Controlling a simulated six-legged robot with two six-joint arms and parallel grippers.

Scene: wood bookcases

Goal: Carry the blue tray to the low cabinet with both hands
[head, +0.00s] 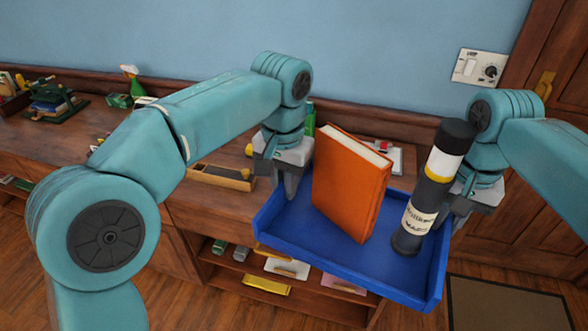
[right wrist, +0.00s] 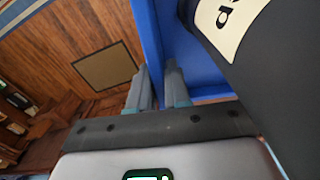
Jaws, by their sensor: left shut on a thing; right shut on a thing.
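The blue tray (head: 330,252) is held in the air in front of the low cabinet (head: 205,215), with its front edge lower in the head view. An orange book (head: 348,185) stands upright in the tray, and a dark bottle (head: 428,195) with a white label stands to its right, a little tilted. My left gripper (head: 278,185) is shut on the tray's left back edge. My right gripper (head: 452,215) is at the tray's right side, partly hidden behind the bottle. In the right wrist view its fingers (right wrist: 160,88) are shut on the tray's wall (right wrist: 147,35), beside the bottle (right wrist: 275,75).
The cabinet top holds a wooden box (head: 222,178), a green spray bottle (head: 132,82) and several small items. Its lower shelves hold several small things. A door (head: 545,95) is at the right, with a dark mat (head: 505,305) on the floor.

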